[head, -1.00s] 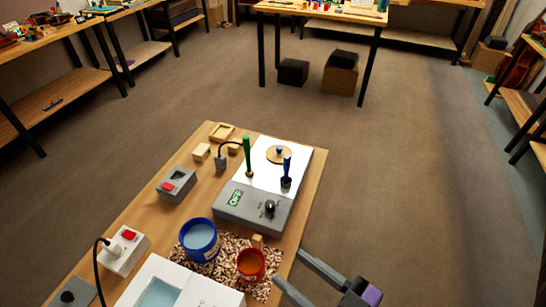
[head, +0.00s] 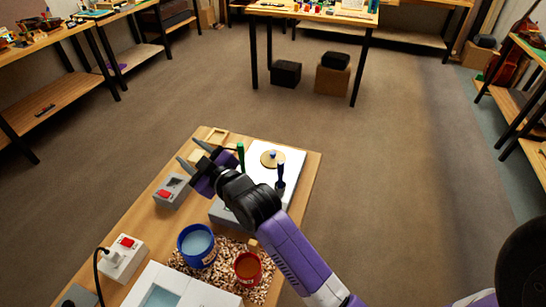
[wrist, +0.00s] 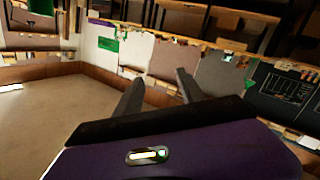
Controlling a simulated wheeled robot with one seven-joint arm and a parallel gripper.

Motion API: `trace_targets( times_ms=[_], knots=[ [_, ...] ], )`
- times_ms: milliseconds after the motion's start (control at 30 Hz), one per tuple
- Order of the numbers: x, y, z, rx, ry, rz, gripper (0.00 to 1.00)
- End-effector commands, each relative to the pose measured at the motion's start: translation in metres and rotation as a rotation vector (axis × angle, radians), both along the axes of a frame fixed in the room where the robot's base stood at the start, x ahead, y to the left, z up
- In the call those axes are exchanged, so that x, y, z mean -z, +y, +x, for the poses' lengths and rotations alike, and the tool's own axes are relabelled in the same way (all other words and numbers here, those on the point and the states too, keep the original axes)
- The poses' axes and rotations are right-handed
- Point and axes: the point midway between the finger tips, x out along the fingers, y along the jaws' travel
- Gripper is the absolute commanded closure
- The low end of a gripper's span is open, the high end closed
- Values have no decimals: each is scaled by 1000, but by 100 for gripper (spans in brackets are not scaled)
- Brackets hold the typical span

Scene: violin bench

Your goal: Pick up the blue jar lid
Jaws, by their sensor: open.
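A round wooden lid with a blue knob (head: 272,158) lies on the white top of a grey device (head: 262,178); it looks like the blue jar lid. My gripper (head: 187,148) is in the air over the bench's far left part, left of the lid, its fingers spread and pointing to the upper left, away from the lid. In the wrist view the open fingers (wrist: 159,78) have nothing between them, and the lid does not show. The blue jar (head: 197,246) stands open with light blue contents. My arm hides part of the grey device.
A red jar (head: 248,267) stands beside the blue jar among wood chips. A switch box (head: 171,191) sits left of my arm. Floor to the right is clear.

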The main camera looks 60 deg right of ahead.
Motion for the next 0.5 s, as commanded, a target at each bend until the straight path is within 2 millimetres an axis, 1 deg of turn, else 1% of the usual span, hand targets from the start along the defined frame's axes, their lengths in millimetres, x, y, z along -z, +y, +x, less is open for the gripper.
trace_targets(
  times_ms=[33, 100, 167, 233, 300, 367, 400, 500],
  knots=[
    [-6, -16, 16, -6, 39, -70, 54],
    [-7, -34, 33, -22, 114, -171, 54],
    [-6, -51, 46, -38, 186, -262, 54],
    [-4, -74, 57, -59, 281, -372, 54],
    [-1, -99, 64, -83, 388, -488, 54],
    [3, -122, 67, -108, 490, -591, 54],
    [6, -138, 66, -127, 562, -657, 54],
    [15, -176, 58, -189, 750, -807, 54]
  ],
)
